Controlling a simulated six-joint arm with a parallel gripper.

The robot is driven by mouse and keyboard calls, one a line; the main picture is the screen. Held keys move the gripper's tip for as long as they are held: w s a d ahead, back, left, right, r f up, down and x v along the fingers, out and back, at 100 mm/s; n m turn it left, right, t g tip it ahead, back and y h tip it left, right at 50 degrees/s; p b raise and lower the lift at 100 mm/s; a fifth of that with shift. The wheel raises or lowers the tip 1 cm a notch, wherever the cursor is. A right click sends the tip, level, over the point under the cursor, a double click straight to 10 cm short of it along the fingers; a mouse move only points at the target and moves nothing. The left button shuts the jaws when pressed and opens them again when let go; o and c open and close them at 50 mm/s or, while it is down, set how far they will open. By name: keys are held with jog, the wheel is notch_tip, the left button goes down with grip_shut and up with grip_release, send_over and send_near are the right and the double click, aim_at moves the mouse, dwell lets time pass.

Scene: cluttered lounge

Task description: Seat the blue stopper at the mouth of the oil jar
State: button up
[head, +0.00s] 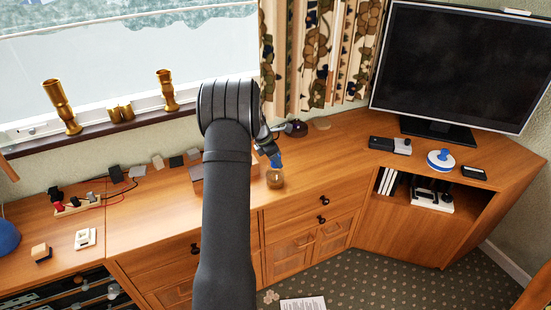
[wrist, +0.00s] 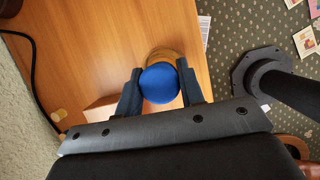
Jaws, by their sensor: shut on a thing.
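The blue stopper (wrist: 160,84) has a round blue top and sits between the two dark fingers of my gripper (wrist: 160,70) in the wrist view. My gripper is shut on it. In the head view the blue stopper (head: 276,160) shows just above the oil jar (head: 275,179), a small amber-brown jar on the wooden cabinet top near its front edge. The stopper hides most of the jar in the wrist view, where the jar's rim (wrist: 163,52) shows behind it. I cannot tell whether the stopper touches the jar's mouth. My arm covers part of the head view.
A dark round object (head: 297,128) stands behind the jar near the curtain. A box lies partly hidden behind my arm. A monitor (head: 455,65) and a blue-and-white round item (head: 441,159) stand to the right. The cabinet top (head: 335,145) right of the jar is clear.

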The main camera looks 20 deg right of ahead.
jog(key=shift+f, duration=0.25)
jog(key=shift+r, duration=0.4)
dwell(0.7)
dwell(0.6)
jog(key=o, duration=1.1)
jog(key=shift+c, duration=0.2)
jog(key=v, duration=1.7)
jog(key=shift+r, duration=0.25)
